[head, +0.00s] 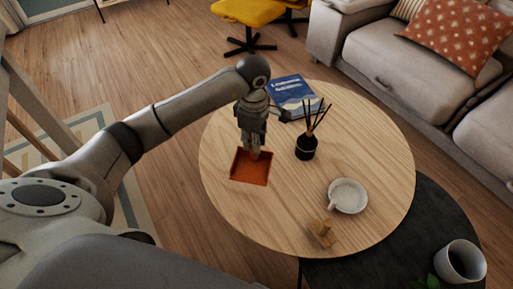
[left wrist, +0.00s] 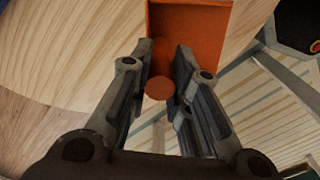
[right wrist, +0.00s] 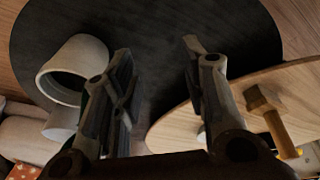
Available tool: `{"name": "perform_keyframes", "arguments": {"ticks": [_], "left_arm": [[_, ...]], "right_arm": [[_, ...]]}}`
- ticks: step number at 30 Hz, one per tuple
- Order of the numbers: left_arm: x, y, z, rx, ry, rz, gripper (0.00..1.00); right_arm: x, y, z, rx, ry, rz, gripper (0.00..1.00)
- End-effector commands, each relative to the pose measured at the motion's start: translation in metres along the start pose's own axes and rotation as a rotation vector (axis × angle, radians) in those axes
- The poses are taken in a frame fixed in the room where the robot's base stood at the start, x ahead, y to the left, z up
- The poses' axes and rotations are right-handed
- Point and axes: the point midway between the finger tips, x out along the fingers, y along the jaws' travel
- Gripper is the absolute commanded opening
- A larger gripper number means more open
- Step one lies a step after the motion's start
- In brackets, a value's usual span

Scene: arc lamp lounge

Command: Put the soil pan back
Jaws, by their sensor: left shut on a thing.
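The soil pan (head: 249,170), an orange-red open tray, is at the left part of the round wooden table in the head view. My left gripper (head: 254,148) points down at its far side and is shut on its handle. In the left wrist view the pan (left wrist: 190,35) shows beyond the fingers (left wrist: 163,58), and the round end of the handle (left wrist: 158,89) sits between them. I cannot tell whether the pan touches the table. My right gripper (right wrist: 158,50) is open and empty in the right wrist view, over the dark table; it is out of the head view.
On the wooden table (head: 260,225) are a black reed diffuser (head: 306,148), a blue book (head: 293,96), a white dish (head: 348,195) and a small wooden mallet (head: 321,233). A white pot (head: 461,262) stands on the lower dark table (head: 430,210). A grey sofa (head: 400,75) is behind.

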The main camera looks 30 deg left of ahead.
Motion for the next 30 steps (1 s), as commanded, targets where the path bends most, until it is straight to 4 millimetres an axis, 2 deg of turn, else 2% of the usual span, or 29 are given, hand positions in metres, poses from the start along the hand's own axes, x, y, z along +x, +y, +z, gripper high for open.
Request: {"name": "perform_keyframes", "arguments": {"ticks": [1, 3, 10, 17, 23, 30], "left_arm": [[0.013, 0.007, -0.001, -0.004, -0.002, -0.004, 0.00], [0.025, 0.017, -0.004, -0.002, -0.002, -0.004, 0.00], [0.050, 0.039, -0.011, -0.001, -0.002, -0.001, 0.00], [0.059, 0.046, -0.013, -0.001, -0.001, 0.000, 0.00], [0.089, 0.046, -0.013, 0.001, -0.002, -0.003, 0.00], [0.089, 0.047, -0.014, 0.001, 0.000, 0.000, 0.00]], "right_arm": [[-0.007, 0.000, 0.000, 0.001, 0.008, 0.001, 0.40], [-0.019, 0.001, 0.000, 0.001, 0.014, 0.002, 0.40], [-0.021, 0.001, 0.003, 0.002, 0.013, 0.003, 0.40], [-0.018, 0.001, 0.003, 0.002, 0.014, 0.003, 0.40], [-0.010, 0.001, 0.005, 0.002, 0.014, 0.003, 0.40], [-0.011, 0.001, 0.005, 0.002, 0.013, 0.003, 0.40]]}}
